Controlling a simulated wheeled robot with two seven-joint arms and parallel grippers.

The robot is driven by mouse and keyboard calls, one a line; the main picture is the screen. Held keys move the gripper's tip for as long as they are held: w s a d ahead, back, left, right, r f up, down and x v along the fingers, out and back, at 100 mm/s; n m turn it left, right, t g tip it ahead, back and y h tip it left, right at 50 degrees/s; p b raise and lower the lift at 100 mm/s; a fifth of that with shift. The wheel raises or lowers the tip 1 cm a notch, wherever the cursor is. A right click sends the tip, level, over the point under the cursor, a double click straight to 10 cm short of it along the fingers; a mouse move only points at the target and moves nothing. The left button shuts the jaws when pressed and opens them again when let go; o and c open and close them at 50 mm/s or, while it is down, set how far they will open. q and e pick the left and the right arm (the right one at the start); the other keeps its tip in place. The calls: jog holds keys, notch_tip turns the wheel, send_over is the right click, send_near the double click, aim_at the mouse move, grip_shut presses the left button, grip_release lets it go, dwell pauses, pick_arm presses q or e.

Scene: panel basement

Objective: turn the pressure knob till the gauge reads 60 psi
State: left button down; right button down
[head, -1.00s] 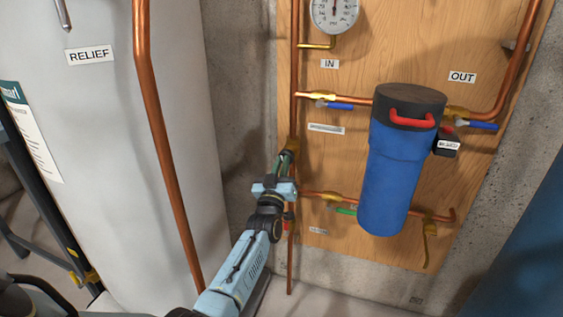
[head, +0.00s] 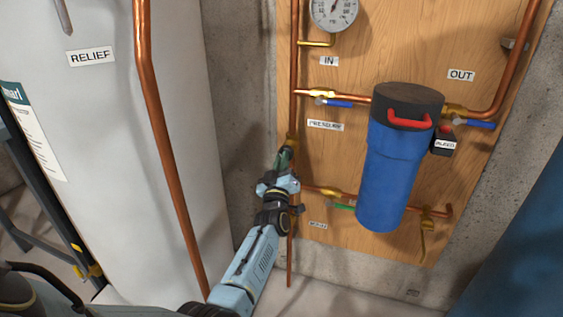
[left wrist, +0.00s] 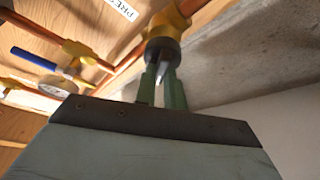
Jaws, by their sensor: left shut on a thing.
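The pressure gauge (head: 334,12) is at the top of the head view, its upper part cut off. Its needle points roughly upward, but the numbers are too small to read. The pressure knob (left wrist: 161,53) is a dark round piece below a brass body (left wrist: 174,18) on the copper pipe, beside the label PRESSURE (head: 326,125). My left gripper (head: 287,156) reaches up to it from below. In the left wrist view its green fingers (left wrist: 162,80) are shut on the knob's lower end, around a grey tip. The fingers partly hide the knob. My right gripper is not in view.
A blue filter housing (head: 388,180) with a red handle hangs right of my left gripper. Valves with blue levers (head: 334,103) and a green lever (head: 342,207) sit on nearby pipes. A white tank (head: 100,180) and bent copper pipe (head: 170,160) stand left.

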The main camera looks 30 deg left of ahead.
pick_arm(q)
jog(key=c, duration=1.5)
grip_release()
